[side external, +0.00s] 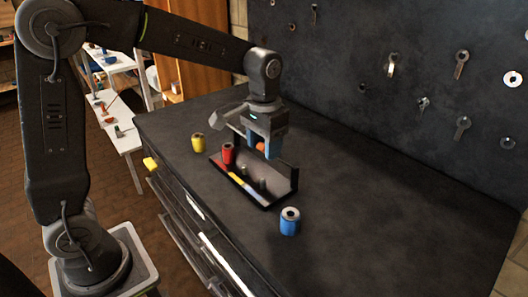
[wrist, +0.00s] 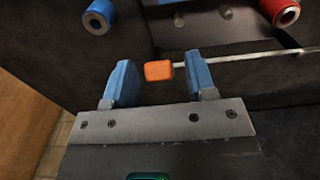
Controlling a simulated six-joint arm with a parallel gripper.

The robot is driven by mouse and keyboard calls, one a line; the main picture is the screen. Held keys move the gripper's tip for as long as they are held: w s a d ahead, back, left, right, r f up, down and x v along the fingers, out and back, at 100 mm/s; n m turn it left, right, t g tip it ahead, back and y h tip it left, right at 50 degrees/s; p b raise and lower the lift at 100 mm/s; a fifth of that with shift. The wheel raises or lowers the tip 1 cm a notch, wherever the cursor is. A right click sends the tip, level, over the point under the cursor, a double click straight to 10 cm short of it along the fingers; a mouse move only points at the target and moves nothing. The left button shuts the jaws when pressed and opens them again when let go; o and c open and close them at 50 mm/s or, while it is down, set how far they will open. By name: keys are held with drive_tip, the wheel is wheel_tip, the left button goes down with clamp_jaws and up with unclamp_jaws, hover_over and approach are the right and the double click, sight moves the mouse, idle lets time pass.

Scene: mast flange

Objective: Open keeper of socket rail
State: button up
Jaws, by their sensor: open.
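The socket rail (side external: 284,181) is a dark tray with an upright end plate and a red, yellow and blue front strip. A red socket (side external: 227,153) stands at its left end and also shows in the wrist view (wrist: 281,11). The keeper is a thin pale bar (wrist: 255,58) across the rail, ending in an orange knob (wrist: 158,71). My gripper (wrist: 160,68) is open, its blue fingers on either side of the knob. In the side view, my gripper (side external: 261,146) hangs over the rail's back side.
A blue socket (side external: 290,222) stands on the bench right of the rail, also in the wrist view (wrist: 99,17). A yellow socket (side external: 198,143) stands to its left. The dark bench top (side external: 390,220) is clear at right. Tools hang on the back panel (side external: 420,60).

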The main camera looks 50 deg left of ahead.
drive_tip(key=shift+f, duration=1.15)
drive_tip(key=shift+c, duration=0.5)
clamp_jaws()
